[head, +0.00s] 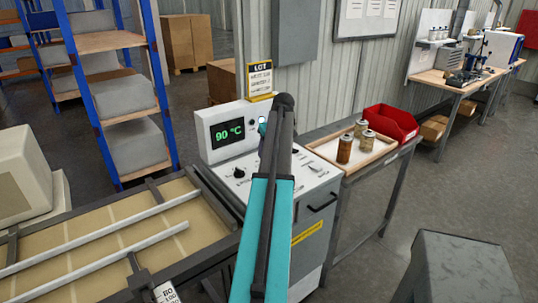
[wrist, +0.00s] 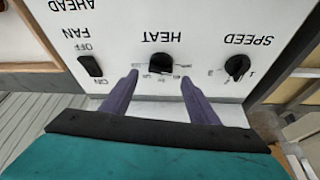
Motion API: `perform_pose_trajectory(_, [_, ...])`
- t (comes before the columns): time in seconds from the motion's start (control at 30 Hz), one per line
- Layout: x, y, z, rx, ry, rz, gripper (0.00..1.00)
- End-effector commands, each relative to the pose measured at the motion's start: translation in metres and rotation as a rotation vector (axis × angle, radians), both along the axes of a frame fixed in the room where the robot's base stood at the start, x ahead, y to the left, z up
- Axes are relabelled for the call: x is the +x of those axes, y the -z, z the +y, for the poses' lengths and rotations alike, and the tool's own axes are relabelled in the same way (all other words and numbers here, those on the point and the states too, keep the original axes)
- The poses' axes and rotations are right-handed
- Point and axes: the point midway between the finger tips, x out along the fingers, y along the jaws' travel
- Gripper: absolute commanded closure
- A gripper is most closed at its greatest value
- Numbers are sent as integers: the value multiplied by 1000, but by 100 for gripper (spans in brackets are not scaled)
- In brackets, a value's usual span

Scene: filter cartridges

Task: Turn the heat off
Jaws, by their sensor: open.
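The machine's sloped white control panel (head: 312,183) carries a display (head: 229,132) reading 90 °C in green. In the wrist view, where the lettering is upside down, the black HEAT knob (wrist: 161,62) sits in the middle of the panel. My gripper (wrist: 158,78) is open, with one purple finger at each side of the knob and slightly below it in the picture. I see no contact with the knob, and the exact knob setting is too small to read. In the head view my arm hides the HEAT knob and the fingers.
In the wrist view, the FAN switch (wrist: 90,66) is left of HEAT and the SPEED knob (wrist: 237,67) is right. A conveyor (head: 110,240) lies left of the machine. A side table to the right holds several cartridges (head: 345,148) and a red bin (head: 391,122).

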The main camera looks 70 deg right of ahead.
Motion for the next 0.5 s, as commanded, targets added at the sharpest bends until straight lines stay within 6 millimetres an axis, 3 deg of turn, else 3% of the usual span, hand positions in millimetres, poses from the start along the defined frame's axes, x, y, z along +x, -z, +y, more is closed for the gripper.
perform_pose_trajectory(0.5, [-18, -62, 17, -2, 0, -2, 45])
